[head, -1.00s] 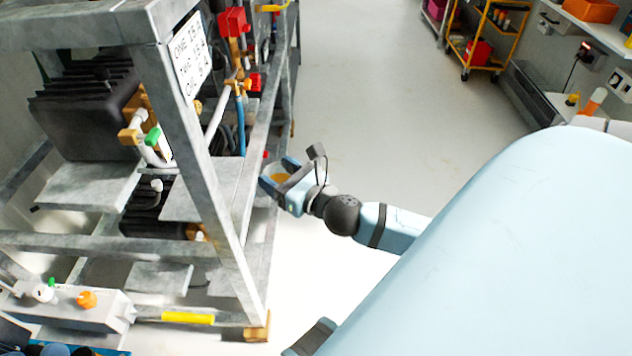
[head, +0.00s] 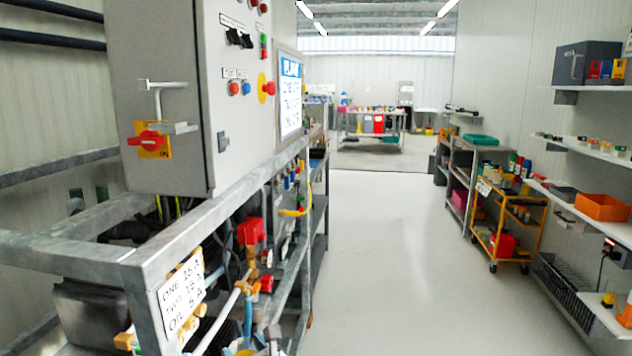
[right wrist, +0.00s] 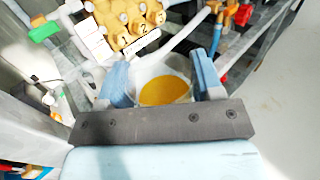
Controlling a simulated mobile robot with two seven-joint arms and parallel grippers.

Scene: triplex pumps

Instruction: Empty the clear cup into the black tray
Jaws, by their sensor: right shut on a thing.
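The clear cup (right wrist: 150,72) is in the right wrist view, with an amber-yellow liquid (right wrist: 166,91) inside. My right gripper (right wrist: 163,80) has a light blue finger on each side of the cup and is shut on it. The cup is over or beside the pump frame; its exact height is unclear. In the head view, at most a small light blue part of this gripper shows at the bottom edge, beside the frame. I cannot make out the black tray in either view. My left gripper is not in view.
The grey metal frame (head: 140,262) with a control cabinet (head: 160,80) stands at the left. Brass valve parts (right wrist: 128,22), pipes and a green-ended fitting (right wrist: 44,28) lie close beyond the cup. The aisle floor (head: 385,250) is clear. A yellow trolley (head: 508,228) and shelves line the right.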

